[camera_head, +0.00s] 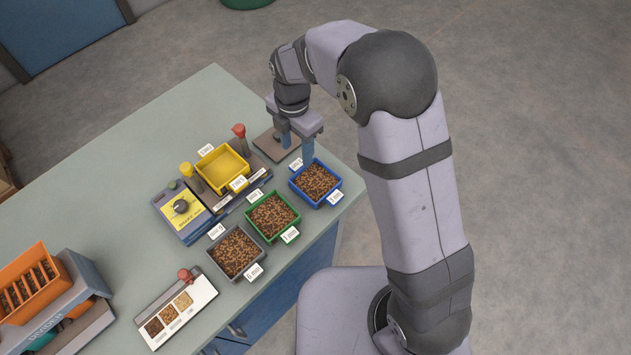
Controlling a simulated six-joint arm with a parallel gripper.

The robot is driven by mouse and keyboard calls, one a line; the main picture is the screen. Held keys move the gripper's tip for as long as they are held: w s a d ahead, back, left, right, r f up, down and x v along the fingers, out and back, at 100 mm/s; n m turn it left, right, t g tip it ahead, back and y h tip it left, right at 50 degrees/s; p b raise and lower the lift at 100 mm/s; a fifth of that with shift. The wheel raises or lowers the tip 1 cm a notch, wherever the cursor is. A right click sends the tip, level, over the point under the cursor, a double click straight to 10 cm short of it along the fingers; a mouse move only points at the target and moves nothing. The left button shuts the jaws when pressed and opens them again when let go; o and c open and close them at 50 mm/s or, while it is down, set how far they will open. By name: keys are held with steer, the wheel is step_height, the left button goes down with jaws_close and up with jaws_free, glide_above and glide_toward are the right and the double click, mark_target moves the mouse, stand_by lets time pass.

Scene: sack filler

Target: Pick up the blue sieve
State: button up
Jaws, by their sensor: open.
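The blue sieve (330,200) is a square blue-rimmed tray of brown grains on the table, near its right edge. White tags are at its upper left and lower right. My gripper (296,155) is open and points down just above and behind the sieve's far rim. One finger is close to the sieve's far edge; I cannot tell whether it touches. The other finger is farther left, over the dark flat plate. Nothing shows between the fingers.
A green sieve (297,224) and a grey sieve (216,268) stand in a row to the left. Behind them are a yellow tray (222,168) and a control box (181,211). A sample board (177,312) and an orange rack (38,285) are further left.

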mark_target(298, 165)
steer(key=shift+s+f+p, duration=0.1)
steer(key=shift+f+p, duration=1.25)
steer(key=shift+f, duration=1.25)
jaws_close()
